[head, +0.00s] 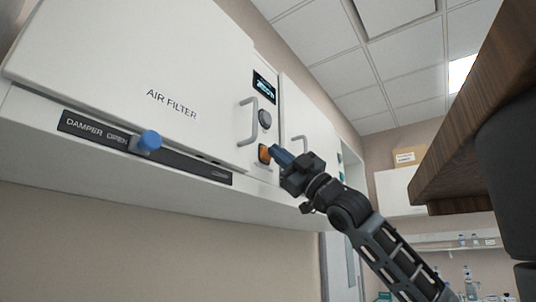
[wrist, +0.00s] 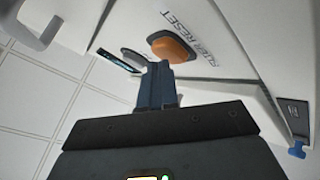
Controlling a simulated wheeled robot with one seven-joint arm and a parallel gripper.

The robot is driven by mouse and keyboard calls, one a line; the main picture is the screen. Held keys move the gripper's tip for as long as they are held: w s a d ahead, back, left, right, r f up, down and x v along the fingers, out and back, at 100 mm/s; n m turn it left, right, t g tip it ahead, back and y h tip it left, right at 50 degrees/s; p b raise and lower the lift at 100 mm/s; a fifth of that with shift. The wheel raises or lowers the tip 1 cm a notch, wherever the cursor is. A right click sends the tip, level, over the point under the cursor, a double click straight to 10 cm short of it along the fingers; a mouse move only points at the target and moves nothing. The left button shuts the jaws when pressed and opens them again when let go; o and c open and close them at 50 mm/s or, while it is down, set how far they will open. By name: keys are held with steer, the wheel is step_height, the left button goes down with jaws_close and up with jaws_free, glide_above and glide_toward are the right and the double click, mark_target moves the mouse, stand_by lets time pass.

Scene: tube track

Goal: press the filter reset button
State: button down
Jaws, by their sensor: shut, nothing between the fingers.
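The filter reset button is orange (head: 264,154) on the white panel strip, below a round grey knob (head: 265,119) and a small display (head: 263,86). In the wrist view the orange button (wrist: 171,47) shows next to the RESET lettering. My gripper (head: 273,151) is shut and empty, its blue fingertips close to the button's right side in the head view. In the wrist view the fingertips (wrist: 158,66) lie just below the button's edge. I cannot tell whether they touch it.
The AIR FILTER cabinet door (head: 170,80) has a grey handle (head: 248,121) left of the button. A blue damper slider (head: 149,140) sits on the dark rail below. A wooden shelf edge (head: 480,120) overhangs at right.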

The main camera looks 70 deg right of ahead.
steer(key=shift+w+d, duration=0.1)
steer(key=shift+w, duration=0.15)
steer(key=shift+s, duration=0.1)
stand_by(0.5)
steer(key=shift+s+a+b, duration=0.25)
steer(key=shift+s+b, duration=0.1)
steer(key=shift+s, duration=0.45)
steer(key=shift+s+a+b, duration=0.2)
steer(key=shift+s+b, duration=0.05)
steer(key=shift+s, duration=0.55)
steer(key=shift+s+a+b, duration=0.2)
steer(key=shift+s+b, duration=0.05)
steer(key=shift+s, duration=0.6)
steer(key=shift+s+a+b, duration=0.2)
steer(key=shift+s+b, duration=0.05)
steer(key=shift+s, duration=0.55)
steer(key=shift+f, duration=0.15)
